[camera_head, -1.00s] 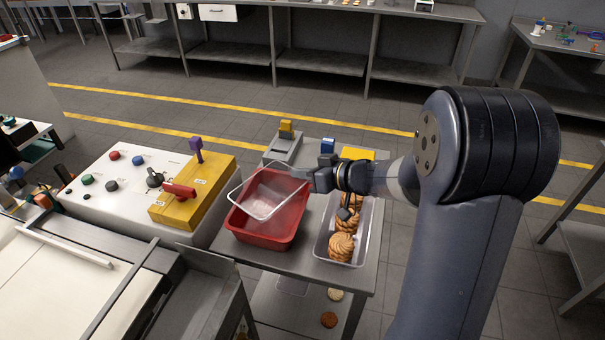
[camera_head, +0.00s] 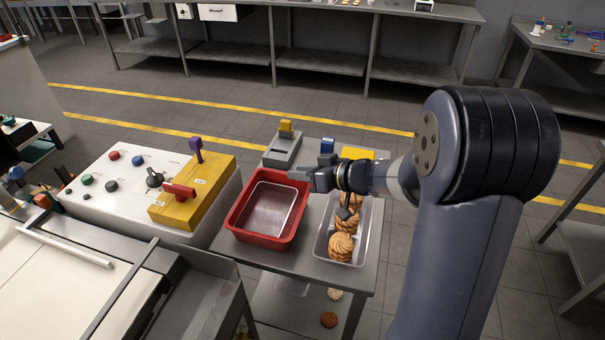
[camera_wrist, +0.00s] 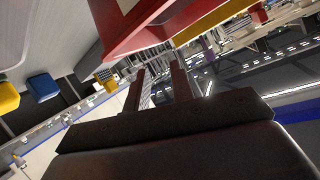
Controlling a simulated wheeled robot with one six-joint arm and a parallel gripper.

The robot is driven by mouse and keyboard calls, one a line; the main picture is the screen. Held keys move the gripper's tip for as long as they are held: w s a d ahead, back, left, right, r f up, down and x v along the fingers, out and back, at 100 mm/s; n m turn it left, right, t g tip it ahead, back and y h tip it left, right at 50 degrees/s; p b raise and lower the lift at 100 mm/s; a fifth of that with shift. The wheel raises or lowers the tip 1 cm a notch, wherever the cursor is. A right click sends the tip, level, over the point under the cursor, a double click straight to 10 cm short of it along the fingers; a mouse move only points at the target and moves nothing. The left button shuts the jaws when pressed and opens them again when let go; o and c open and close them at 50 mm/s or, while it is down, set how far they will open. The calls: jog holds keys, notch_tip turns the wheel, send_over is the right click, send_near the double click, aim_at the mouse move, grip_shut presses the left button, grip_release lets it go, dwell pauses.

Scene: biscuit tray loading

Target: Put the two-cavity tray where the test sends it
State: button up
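A clear, empty tray (camera_head: 272,207) lies in the red bin (camera_head: 233,222), low down inside its walls. Its number of cavities cannot be made out. My gripper (camera_head: 300,177) is above the bin's far right rim, apart from the tray. In the wrist view my gripper (camera_wrist: 158,82) has its two fingers apart with nothing between them. The red bin (camera_wrist: 165,22) also shows at the top of the wrist view.
A clear tray with biscuits (camera_head: 330,257) stands right of the bin on the metal table (camera_head: 300,262). Left is a white panel with knobs (camera_head: 110,190) and a yellow box (camera_head: 205,200) with red and purple handles. A grey device (camera_head: 283,150) stands behind the bin.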

jog(key=v, duration=1.2)
jog(key=shift+p, duration=0.3)
jog(key=r+x, duration=0.2)
jog(key=x, duration=0.9)
jog(key=shift+w+a, duration=0.25)
jog(key=shift+a, duration=0.1)
